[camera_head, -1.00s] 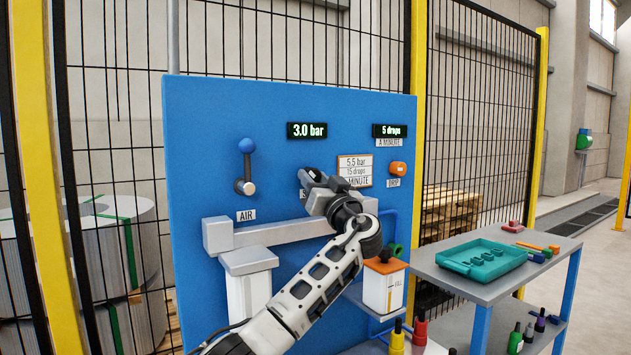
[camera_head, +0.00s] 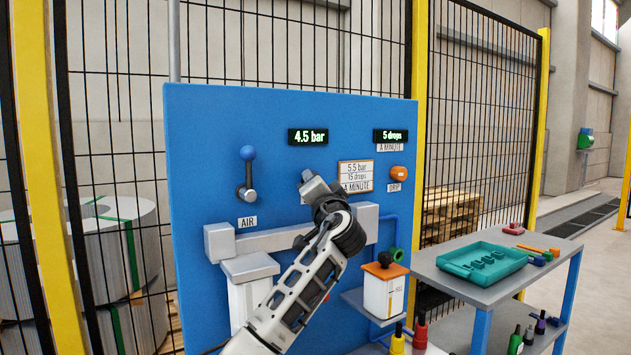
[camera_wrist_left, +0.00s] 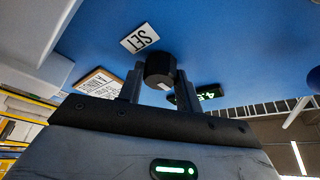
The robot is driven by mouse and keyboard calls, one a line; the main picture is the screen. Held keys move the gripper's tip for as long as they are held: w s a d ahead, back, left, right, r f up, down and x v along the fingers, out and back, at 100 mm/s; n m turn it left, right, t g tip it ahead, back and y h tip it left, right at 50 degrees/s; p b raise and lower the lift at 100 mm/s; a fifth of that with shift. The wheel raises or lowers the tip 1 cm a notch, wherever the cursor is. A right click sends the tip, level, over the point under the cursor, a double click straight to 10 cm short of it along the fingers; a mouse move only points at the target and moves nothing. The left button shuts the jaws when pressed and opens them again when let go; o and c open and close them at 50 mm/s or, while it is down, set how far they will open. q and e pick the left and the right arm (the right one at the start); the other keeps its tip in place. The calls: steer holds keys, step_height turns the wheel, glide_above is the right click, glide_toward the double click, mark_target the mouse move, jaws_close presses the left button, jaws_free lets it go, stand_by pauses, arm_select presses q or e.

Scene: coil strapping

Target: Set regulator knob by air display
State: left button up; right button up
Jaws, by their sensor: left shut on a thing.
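The air display (camera_head: 308,136) on the blue panel reads 4.5 bar. The notice plate (camera_head: 356,176) to its lower right reads 5.5 bar and 15 drops a minute. My left gripper (camera_head: 312,183) is at the panel below the air display and hides the knob in the head view. In the left wrist view, the black regulator knob (camera_wrist_left: 161,70) sits between the two fingers of my left gripper (camera_wrist_left: 158,86), which are shut on it. A SET label (camera_wrist_left: 140,38) is beside the knob. My right gripper is not in view.
The AIR lever (camera_head: 247,174) with a blue ball is left of my arm. The orange DRIP knob (camera_head: 397,172) and the drops display (camera_head: 390,136), reading 5 drops, are to the right. A grey cart with a green tray (camera_head: 483,262) stands at right.

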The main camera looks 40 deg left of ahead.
arm_select(q)
steer(key=m+h, duration=0.1)
steer(key=m, duration=0.1)
steer(key=shift+m, duration=0.4)
stand_by(0.4)
steer(key=o, duration=1)
steer(key=shift+s+d, duration=0.1)
